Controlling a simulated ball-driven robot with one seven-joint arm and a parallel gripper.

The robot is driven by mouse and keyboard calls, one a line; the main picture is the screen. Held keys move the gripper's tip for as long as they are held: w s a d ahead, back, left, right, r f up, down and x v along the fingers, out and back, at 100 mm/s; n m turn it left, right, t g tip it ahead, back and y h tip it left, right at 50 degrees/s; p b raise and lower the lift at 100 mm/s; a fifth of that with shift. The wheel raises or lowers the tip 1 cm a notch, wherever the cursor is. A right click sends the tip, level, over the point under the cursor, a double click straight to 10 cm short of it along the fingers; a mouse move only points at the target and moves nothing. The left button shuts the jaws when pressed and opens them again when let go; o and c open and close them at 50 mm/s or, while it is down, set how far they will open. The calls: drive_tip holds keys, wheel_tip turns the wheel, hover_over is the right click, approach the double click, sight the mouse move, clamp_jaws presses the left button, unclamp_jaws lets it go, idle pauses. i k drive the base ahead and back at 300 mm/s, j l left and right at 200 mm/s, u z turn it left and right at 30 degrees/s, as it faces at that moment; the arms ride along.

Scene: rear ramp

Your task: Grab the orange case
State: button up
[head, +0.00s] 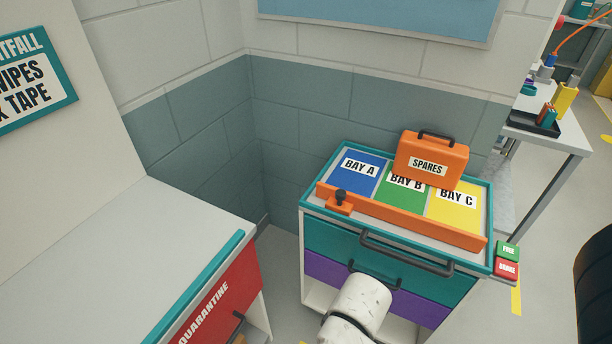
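The orange case (430,155) is labelled SPARES and has a black handle on top. It stands upright at the back of the teal-trimmed cart's top (309,197), over the rear of the green BAY B panel (400,205) and the yellow BAY C panel (454,215). Nothing is touching its handle. A white speckled link of my arm shows at the bottom centre, in front of the cart's drawers. My gripper is not visible.
An orange bar (400,218) with a black knob (341,196) runs along the cart's front edge. Block walls stand behind. A grey counter (120,270) is at left, a workbench (530,128) at right. FREE (508,251) and BRAKE (507,268) tags sit at the cart's right corner.

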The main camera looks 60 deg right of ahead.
sight(419, 158)
drive_tip(key=k+z, duration=0.15)
drive_tip(key=k, duration=0.5)
drive_tip(key=l+z, duration=0.1)
drive_tip(key=z, duration=0.3)
drive_tip(key=l+z, duration=0.1)
drive_tip(key=z, duration=0.3)
drive_tip(key=i+z, duration=0.1)
drive_tip(key=z, duration=0.3)
drive_tip(key=i+l+z, duration=0.1)
drive_tip(key=z, duration=0.3)
